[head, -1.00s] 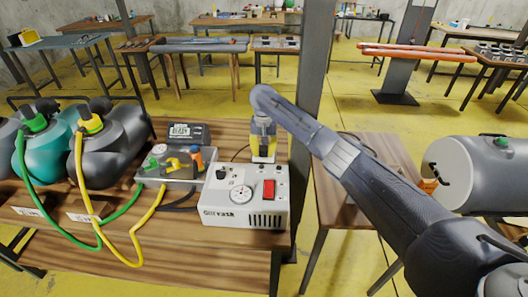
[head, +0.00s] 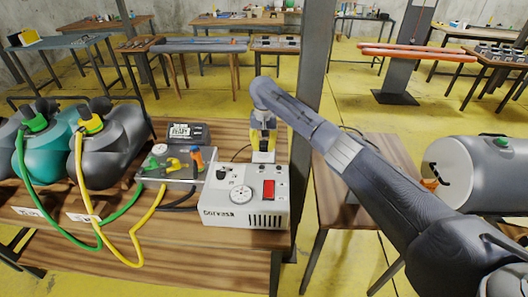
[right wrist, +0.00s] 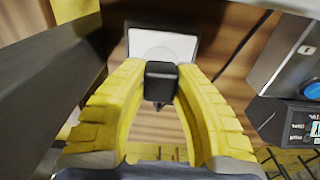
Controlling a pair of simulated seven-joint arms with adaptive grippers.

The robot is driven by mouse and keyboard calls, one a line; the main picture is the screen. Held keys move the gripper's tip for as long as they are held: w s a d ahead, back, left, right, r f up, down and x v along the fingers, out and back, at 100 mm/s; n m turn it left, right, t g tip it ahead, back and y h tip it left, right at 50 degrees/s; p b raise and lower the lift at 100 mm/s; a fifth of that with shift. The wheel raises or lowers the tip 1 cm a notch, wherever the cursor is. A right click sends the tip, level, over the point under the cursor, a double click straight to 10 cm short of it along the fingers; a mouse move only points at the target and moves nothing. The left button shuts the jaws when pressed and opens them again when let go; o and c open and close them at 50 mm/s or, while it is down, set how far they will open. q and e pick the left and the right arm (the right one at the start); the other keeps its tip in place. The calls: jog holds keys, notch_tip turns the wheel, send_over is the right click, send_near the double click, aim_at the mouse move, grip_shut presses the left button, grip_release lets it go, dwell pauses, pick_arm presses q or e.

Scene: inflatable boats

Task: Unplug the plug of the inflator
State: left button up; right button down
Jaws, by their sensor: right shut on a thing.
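The inflator is the white box (head: 246,198) with a dial and a red switch, on the wooden table. Behind it stands a white socket block (head: 262,157), which also shows in the right wrist view (right wrist: 163,43). My right gripper (head: 263,148) points down over this block. In the right wrist view its yellow fingers (right wrist: 160,85) are shut on the black plug (right wrist: 160,78). The plug lies in front of the white face there; I cannot tell whether its pins are clear of the socket. In the head view the fingers mostly hide the plug. My left gripper is not in view.
A tray with yellow and green fittings (head: 172,166) and a dark display unit (head: 187,133) lie left of the inflator. Green and yellow hoses hang over the table front. A grey post (head: 313,85) stands close to the right of my gripper.

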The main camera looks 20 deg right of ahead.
aim_at(264, 143)
jog(key=shift+r, duration=1.55)
jog(key=shift+r, duration=0.15)
